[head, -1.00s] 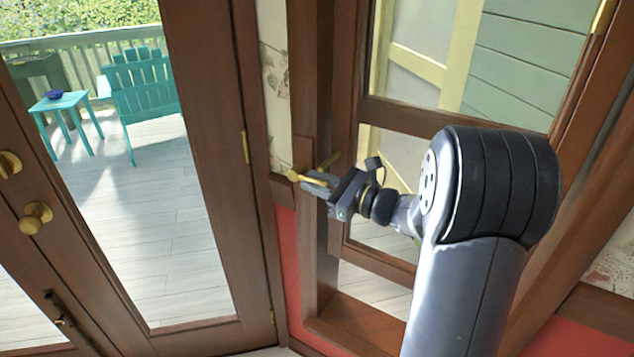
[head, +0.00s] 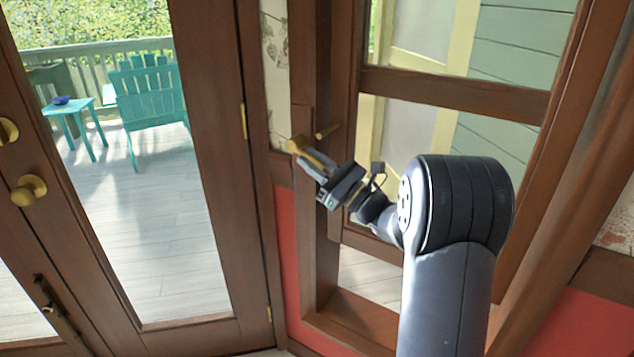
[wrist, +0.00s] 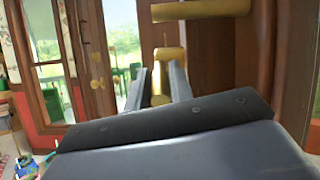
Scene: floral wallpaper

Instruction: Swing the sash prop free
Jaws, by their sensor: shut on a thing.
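The brass sash prop (head: 318,157) is on the brown window jamb. Its rounded end (head: 297,144) sits at the jamb and its arm slopes down to the right into my gripper (head: 312,165). In the wrist view the prop (wrist: 168,62) stands between the two fingers of my gripper (wrist: 161,85), which are shut on it. A separate brass peg (head: 327,131) sticks out just above and right of the prop; a brass bar (wrist: 200,9) crosses the top of the wrist view. The brown-framed window sash (head: 455,90) is right of the prop.
A brown glazed door (head: 222,180) with a brass knob (head: 28,190) stands at left. The window sill (head: 350,315) lies below my gripper. Through the glass are a teal chair (head: 150,95) and a small teal table (head: 68,108) on a deck.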

